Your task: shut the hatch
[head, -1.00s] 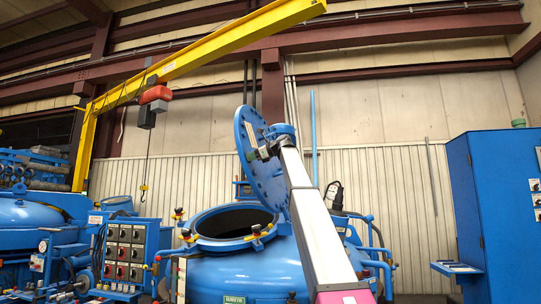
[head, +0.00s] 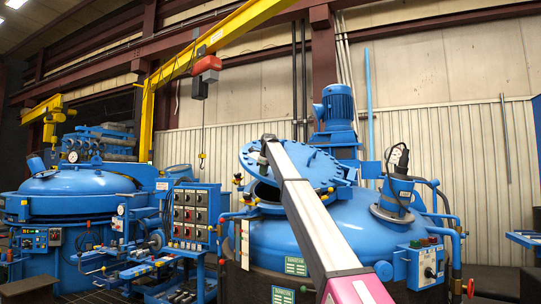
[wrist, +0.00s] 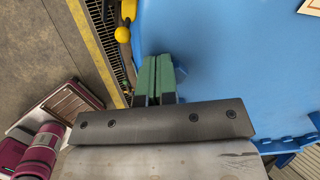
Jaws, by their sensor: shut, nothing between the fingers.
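The hatch is a round blue lid (head: 318,164) on the blue furnace vessel (head: 350,232) in the head view. It is tilted over the vessel's opening, partly lowered, with a gap at its left front side. My arm crosses in front of it and hides part of the lid and rim. My gripper (head: 263,158) is at the lid's left part; whether it touches is unclear. In the wrist view my gripper (wrist: 157,78) has its green fingers together and empty, beside a large smooth blue surface that fills the right side.
A control box with knobs (head: 192,215) stands left of the vessel, and another blue furnace (head: 75,195) further left. A yellow crane (head: 225,35) has a hanging hook (head: 202,158). A motor (head: 338,107) rises behind the lid. A yellow knob (wrist: 121,35) is near my fingers.

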